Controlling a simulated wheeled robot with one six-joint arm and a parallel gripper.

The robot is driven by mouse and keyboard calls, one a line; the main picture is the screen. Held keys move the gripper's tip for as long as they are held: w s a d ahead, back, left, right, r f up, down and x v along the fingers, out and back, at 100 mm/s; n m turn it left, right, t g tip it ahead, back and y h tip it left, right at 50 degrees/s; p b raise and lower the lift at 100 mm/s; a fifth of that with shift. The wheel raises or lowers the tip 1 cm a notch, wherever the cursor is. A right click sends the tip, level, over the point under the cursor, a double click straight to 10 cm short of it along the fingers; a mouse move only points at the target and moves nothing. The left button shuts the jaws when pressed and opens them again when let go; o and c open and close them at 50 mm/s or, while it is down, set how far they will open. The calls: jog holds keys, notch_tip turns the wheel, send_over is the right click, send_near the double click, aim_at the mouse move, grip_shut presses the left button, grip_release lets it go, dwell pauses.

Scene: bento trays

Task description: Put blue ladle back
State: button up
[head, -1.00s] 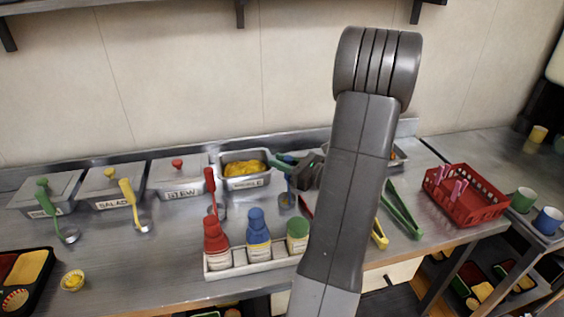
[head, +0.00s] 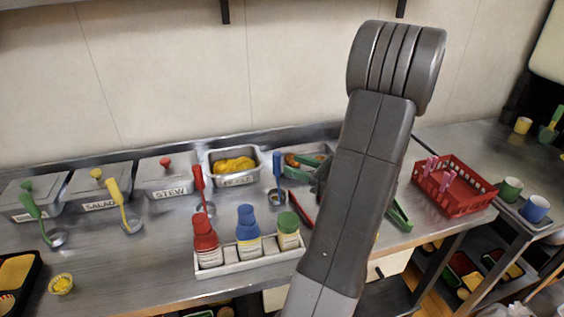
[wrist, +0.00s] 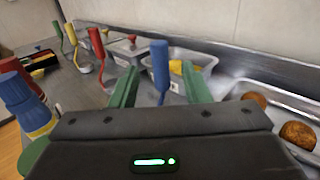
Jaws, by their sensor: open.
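The blue ladle (head: 277,168) stands upright on the counter, its bowl low in front of the gap between the pan of yellow food (head: 233,183) and the pan of brown food. In the wrist view the ladle's blue handle (wrist: 160,62) shows between the two green fingertips, seemingly beyond them. My gripper (wrist: 159,72) is open and holds nothing. In the head view it is mostly hidden behind my arm, to the right of the ladle.
The red ladle (head: 199,180) stands left of the yellow-food pan. A white caddy (head: 222,266) with red, blue and green bottles is in front. Lidded pots (head: 165,178) line the left. A red basket (head: 456,212) and green tongs (head: 399,215) are right.

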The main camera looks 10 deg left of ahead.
jog(key=shift+v, duration=1.7)
jog(key=shift+r, duration=0.1)
jog(key=shift+c, duration=0.6)
